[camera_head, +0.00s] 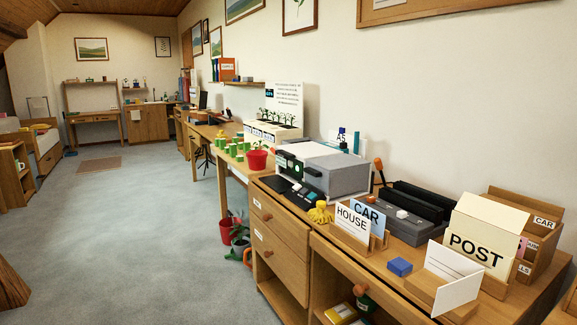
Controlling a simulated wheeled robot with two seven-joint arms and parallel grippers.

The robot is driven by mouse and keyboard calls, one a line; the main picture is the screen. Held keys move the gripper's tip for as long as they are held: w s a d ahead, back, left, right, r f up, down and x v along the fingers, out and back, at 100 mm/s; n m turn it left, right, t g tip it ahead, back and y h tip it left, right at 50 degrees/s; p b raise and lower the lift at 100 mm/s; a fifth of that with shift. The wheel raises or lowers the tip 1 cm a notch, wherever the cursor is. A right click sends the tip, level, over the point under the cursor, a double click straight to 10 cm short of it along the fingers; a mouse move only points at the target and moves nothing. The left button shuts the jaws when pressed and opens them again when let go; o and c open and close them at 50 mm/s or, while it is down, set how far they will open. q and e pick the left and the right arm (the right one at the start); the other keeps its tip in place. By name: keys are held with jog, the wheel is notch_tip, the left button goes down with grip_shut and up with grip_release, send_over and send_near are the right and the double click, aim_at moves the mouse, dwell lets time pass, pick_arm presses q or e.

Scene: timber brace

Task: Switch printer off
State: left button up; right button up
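The printer (338,172) looks to be the grey and white box on the wooden desk along the right wall. Its dark front panel (290,166) faces left, with small green marks on it. I cannot make out a power switch or whether the printer is on. Neither of my grippers shows in the head view.
Card holders marked HOUSE (350,222) and CAR (368,215), a POST box (478,240), a blue block (399,266) and a dark grey device (410,210) crowd the desk. A red pot (257,160) stands beyond the printer. The carpet (130,220) at left is clear.

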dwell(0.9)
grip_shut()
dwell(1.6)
